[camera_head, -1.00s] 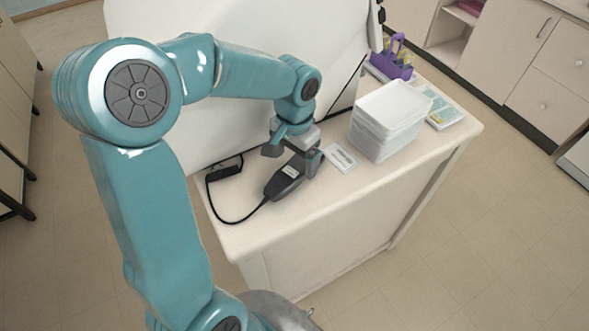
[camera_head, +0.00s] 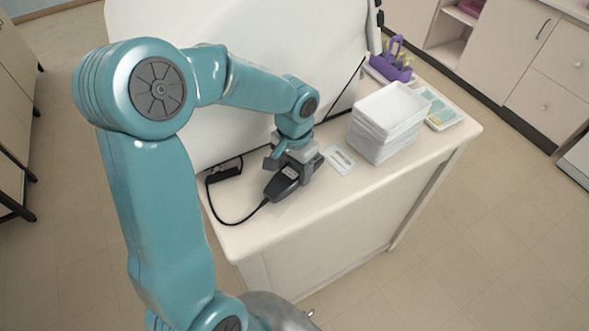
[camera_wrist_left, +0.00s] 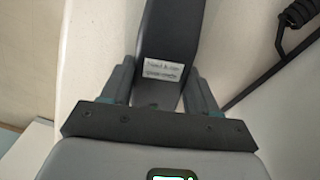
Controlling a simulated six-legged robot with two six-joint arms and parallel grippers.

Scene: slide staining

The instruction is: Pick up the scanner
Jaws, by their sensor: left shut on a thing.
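The scanner (camera_head: 281,186) is a dark handheld device with a black cord, lying on the white table near its left end. It also shows in the left wrist view (camera_wrist_left: 170,40), with a small white label on it. My left gripper (camera_head: 292,170) is over the scanner with a finger on each side of its body. In the left wrist view the gripper (camera_wrist_left: 160,92) is shut on the scanner just below the label. The scanner appears to be still at table height. My right gripper is out of view.
The table (camera_head: 330,215) holds a small white card (camera_head: 340,160), a stack of white trays (camera_head: 388,122) and a purple caddy (camera_head: 392,62). The cord runs to a black block (camera_head: 224,173). A large white machine (camera_head: 240,55) stands behind. The table's front strip is clear.

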